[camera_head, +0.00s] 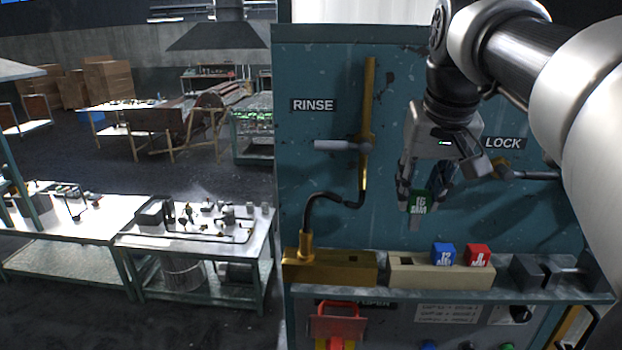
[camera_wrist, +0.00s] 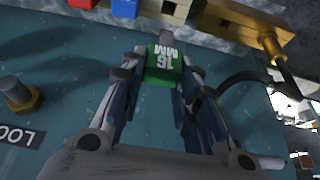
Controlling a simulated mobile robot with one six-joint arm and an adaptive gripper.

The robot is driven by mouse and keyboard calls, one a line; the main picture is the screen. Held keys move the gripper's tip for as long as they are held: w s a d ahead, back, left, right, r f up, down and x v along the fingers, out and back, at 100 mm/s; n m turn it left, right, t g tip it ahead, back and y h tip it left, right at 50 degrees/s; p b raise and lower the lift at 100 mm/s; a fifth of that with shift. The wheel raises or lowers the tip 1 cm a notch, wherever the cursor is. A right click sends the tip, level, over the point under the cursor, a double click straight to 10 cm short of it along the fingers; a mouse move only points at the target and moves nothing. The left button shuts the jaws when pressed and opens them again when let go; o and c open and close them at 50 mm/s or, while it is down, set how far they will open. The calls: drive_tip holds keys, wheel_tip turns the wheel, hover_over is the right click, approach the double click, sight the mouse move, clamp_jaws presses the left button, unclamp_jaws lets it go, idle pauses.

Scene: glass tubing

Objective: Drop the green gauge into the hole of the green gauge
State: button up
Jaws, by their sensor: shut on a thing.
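The green gauge (camera_head: 419,202) is a block with white lettering and a grey pin pointing down. My gripper (camera_head: 420,192) is shut on it and holds it in the air, above and in front of the beige rack (camera_head: 425,280). The rack has an empty square hole (camera_head: 407,262) near its left end. In the wrist view the green gauge (camera_wrist: 165,66) sits between the fingertips, marked "16 MM", with its pin pointing toward the rack (camera_wrist: 172,10). The pin is clear of the rack.
A blue gauge (camera_head: 444,254) and a red gauge (camera_head: 477,255) sit in the rack, right of the empty hole. A brass block (camera_head: 335,268) with a hose stands left, a dark vise-like block (camera_head: 530,272) right. The teal panel (camera_head: 320,190) with levers rises behind.

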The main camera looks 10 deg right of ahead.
sight(416, 210)
drive_tip(key=shift+a+f, duration=0.1)
drive_tip(key=shift+f, duration=0.05)
drive_tip(key=shift+d+f+b, duration=0.2)
drive_tip(key=shift+f+b, duration=0.85)
wheel_tip(416, 210, down, 2)
drive_tip(key=shift+a+f+b, duration=0.15)
drive_tip(key=shift+f+b, duration=0.05)
drive_tip(key=shift+b, duration=0.8)
drive_tip(key=shift+f+b, duration=0.35)
drive_tip(key=shift+f, duration=0.15)
drive_tip(key=shift+f+b, duration=1.5)
drive_tip(key=shift+f, duration=0.8)
drive_tip(key=o, duration=1.2)
